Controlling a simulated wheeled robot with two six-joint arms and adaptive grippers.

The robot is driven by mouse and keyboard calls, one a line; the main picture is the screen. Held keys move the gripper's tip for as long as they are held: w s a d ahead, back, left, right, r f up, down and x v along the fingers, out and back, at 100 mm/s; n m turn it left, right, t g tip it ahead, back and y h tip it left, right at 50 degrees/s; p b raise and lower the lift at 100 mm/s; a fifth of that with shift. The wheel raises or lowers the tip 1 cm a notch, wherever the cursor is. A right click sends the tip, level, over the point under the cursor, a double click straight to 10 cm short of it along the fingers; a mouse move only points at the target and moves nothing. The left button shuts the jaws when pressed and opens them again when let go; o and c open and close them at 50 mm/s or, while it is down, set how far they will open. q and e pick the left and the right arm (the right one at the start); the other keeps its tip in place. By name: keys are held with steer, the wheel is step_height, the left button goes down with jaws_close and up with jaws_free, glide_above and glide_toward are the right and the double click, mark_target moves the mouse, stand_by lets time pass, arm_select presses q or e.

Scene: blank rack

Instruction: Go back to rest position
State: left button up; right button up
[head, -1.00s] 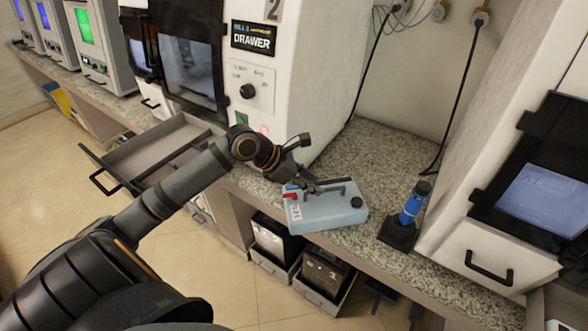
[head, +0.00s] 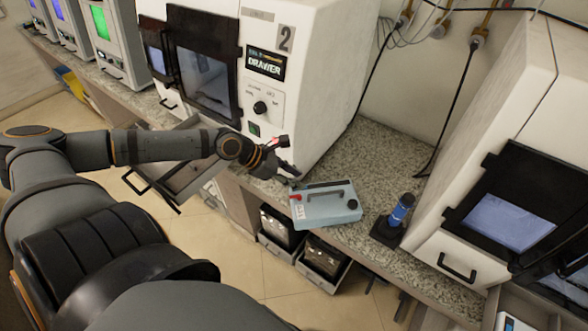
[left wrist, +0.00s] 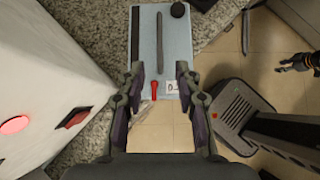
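My left gripper (head: 286,171) is over the counter by the white drawer machine, at the far left end of a light-blue case (head: 335,214). In the left wrist view my left gripper (left wrist: 158,76) has its fingers spread with nothing between them. The light-blue case (left wrist: 176,40), with its dark handle and red lever, lies just beyond the fingertips. My right gripper (left wrist: 300,62) seems to be the small dark one at the right edge of the left wrist view. It is too small to tell open from shut, and it does not show clearly in the head view.
The machine labelled 2 (head: 315,100) has an open drawer (head: 170,182) jutting out below my left forearm. A blue cylinder (head: 400,211) stands on a black base right of the case. Another white machine (head: 475,178) stands at the right. Dark bins are under the counter (head: 380,150).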

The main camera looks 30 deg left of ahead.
stand_by(0.5)
arm_select(q)
steer(key=s+d+f+m, duration=0.1)
steer(key=m, duration=0.1)
steer(key=s+d+f+m, duration=0.1)
steer(key=s+f+m, duration=0.1)
steer(key=m, duration=0.1)
steer(key=s+d+f+m+g, duration=0.1)
steer(key=s+m, duration=0.1)
steer(key=shift+d+f+m, duration=0.3)
steer(key=shift+d, duration=0.1)
steer(key=s+f+m+g+y, duration=0.25)
steer(key=s+m+y, duration=0.6)
steer(key=m, duration=1.15)
steer(key=s+a+f, duration=0.2)
steer(key=f, duration=1.3)
steer(key=s+a+f, duration=0.1)
steer(key=s+f, duration=0.2)
steer(key=f, duration=1.2)
steer(key=s+a+f+g+h, duration=0.1)
steer(key=s+f, duration=1.2)
steer(key=s, duration=0.3)
steer(key=shift+s+a+n, duration=0.15)
steer(key=shift+s+n, duration=0.15)
